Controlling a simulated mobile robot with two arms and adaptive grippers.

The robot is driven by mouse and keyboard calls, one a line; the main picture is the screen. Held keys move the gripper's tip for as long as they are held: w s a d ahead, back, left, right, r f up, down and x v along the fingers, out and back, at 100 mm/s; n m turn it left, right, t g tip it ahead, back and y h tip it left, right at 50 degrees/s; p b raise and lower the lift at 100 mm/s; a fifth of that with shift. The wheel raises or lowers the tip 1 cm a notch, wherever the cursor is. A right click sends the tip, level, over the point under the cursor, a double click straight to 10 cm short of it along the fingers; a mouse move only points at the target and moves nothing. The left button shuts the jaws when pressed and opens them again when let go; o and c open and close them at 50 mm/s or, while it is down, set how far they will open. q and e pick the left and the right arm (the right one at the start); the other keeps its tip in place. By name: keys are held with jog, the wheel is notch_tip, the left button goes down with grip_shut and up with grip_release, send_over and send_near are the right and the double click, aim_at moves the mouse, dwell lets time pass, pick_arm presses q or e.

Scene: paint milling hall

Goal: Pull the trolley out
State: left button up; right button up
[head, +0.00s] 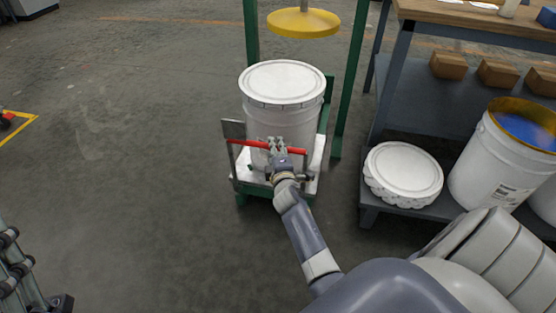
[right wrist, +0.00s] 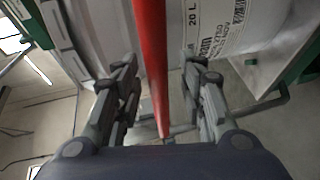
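The trolley (head: 312,182) is a low platform with a red handle bar (head: 245,144) across its front, standing between green posts. A white lidded bucket (head: 283,85) stands upright on it. In the head view my right gripper (head: 278,146) is at the middle of the handle. In the right wrist view the red bar (right wrist: 152,60) runs between the spread fingers of my right gripper (right wrist: 163,65), with a gap on each side. The bucket's label (right wrist: 213,30) shows behind it. My left gripper is in neither view.
A yellow disc (head: 303,22) hangs above the bucket between green posts (head: 350,80). At right, a workbench (head: 475,17) has a lower shelf with white lids (head: 403,172) and an open bucket of blue paint (head: 500,165). Floor at left is clear; a metal frame (head: 25,275) stands bottom left.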

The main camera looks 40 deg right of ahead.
jog(key=v, duration=1.1)
jog(key=shift+s+a, duration=0.1)
